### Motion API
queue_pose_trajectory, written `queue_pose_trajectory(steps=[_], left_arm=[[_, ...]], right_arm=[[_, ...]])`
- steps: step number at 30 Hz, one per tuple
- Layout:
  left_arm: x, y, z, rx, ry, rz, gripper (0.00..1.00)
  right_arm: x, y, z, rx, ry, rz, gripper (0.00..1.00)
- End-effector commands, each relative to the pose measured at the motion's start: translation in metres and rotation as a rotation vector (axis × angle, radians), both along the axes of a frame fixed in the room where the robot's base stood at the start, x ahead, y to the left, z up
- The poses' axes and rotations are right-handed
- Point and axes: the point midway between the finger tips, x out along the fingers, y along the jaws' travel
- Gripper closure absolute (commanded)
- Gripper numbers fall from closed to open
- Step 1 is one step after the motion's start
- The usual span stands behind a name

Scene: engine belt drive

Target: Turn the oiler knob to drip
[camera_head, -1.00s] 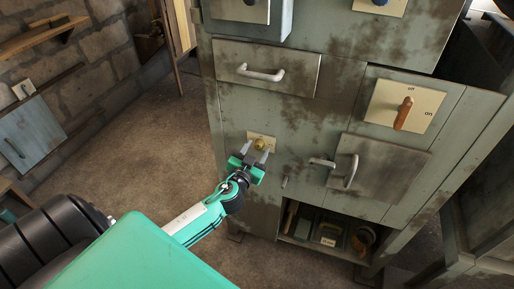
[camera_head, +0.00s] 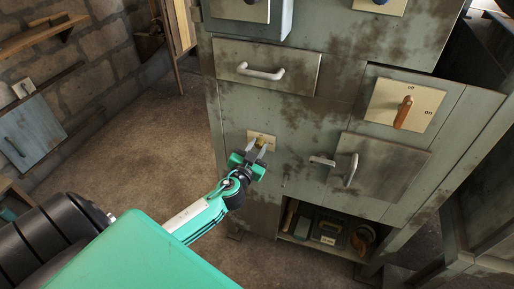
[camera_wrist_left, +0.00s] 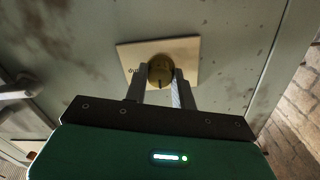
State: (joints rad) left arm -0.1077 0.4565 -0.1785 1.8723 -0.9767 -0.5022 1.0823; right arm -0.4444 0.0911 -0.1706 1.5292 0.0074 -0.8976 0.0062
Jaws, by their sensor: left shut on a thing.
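The oiler knob is a small round brass knob on a pale square plate (camera_head: 252,135) on the cabinet front. In the left wrist view the knob (camera_wrist_left: 160,72) sits at the middle of its plate (camera_wrist_left: 188,50), with a dark mark on its face and small lettering at the plate's left side. My left gripper (camera_head: 256,147) reaches up to it from below. In the left wrist view its two fingers (camera_wrist_left: 160,82) stand on either side of the knob and are shut on it. In the head view the fingers mostly hide the knob. My right gripper is not in view.
A drawer with a handle (camera_head: 262,73) is above the knob. A grey door with a handle (camera_head: 352,170) is to its right. An orange lever (camera_head: 403,113) on a plate marked on and off is at upper right. An open shelf (camera_head: 322,243) holding tools is below.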

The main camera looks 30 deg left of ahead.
Motion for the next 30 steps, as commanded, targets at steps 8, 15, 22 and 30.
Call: queue_pose_trajectory(steps=[8, 15, 22, 30], left_arm=[[0.0, 0.0, 0.001, 0.158, 0.037, 0.0, 0.97], [0.0, -0.001, 0.001, 0.372, 0.089, 0.0, 0.97], [0.0, -0.001, 0.002, 0.586, 0.141, -0.001, 0.97], [0.0, -0.002, 0.001, 0.835, 0.201, -0.002, 0.97]], right_arm=[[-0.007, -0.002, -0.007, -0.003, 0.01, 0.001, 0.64], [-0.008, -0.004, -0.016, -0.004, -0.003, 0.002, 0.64], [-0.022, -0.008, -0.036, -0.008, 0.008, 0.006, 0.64], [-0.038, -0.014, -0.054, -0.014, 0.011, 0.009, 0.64]])
